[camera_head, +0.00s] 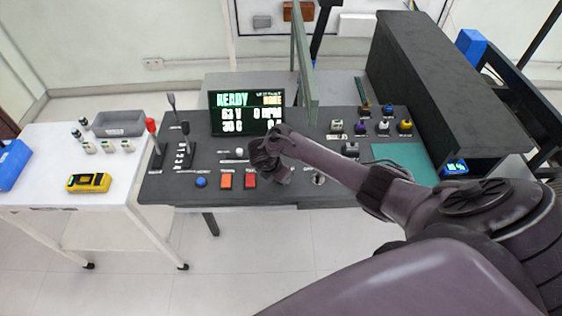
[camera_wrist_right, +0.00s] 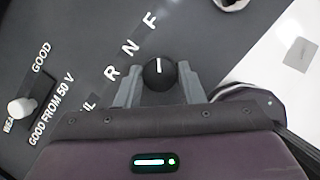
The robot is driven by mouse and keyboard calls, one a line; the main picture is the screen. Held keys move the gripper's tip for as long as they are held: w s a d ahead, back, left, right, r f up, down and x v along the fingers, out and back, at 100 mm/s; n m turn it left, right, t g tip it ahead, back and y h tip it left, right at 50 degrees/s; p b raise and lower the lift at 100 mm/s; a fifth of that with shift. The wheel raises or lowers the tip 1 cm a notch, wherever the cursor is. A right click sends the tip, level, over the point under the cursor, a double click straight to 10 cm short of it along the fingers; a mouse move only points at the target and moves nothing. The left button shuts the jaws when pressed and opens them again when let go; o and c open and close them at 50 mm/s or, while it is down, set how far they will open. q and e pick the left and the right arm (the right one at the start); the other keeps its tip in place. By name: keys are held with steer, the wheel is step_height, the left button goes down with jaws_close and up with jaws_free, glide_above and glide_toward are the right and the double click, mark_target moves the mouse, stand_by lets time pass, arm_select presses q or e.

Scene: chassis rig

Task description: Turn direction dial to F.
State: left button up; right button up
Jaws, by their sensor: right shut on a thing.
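The direction dial (camera_wrist_right: 158,76) is a round black knob with a white line, on the dark panel in the right wrist view. Letters R, N and F run up and to the right beside it. The white line points nearly straight up in that view, closest to the F (camera_wrist_right: 150,20). My right gripper (camera_wrist_right: 160,82) is shut on the dial, one finger on each side. In the head view my right gripper (camera_head: 268,158) is over the middle of the console and hides the dial. My left gripper is not in view.
The console's display (camera_head: 246,113) reads READY, with smaller text unclear. A white-tipped switch (camera_wrist_right: 20,107) is left of the dial in the wrist view.

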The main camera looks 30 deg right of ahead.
stand_by(0.3)
steer(key=o, duration=1)
steer(key=p+v, duration=0.2)
steer(key=v, duration=0.5)
steer(key=shift+a+r, duration=0.25)
steer(key=shift+r, duration=0.1)
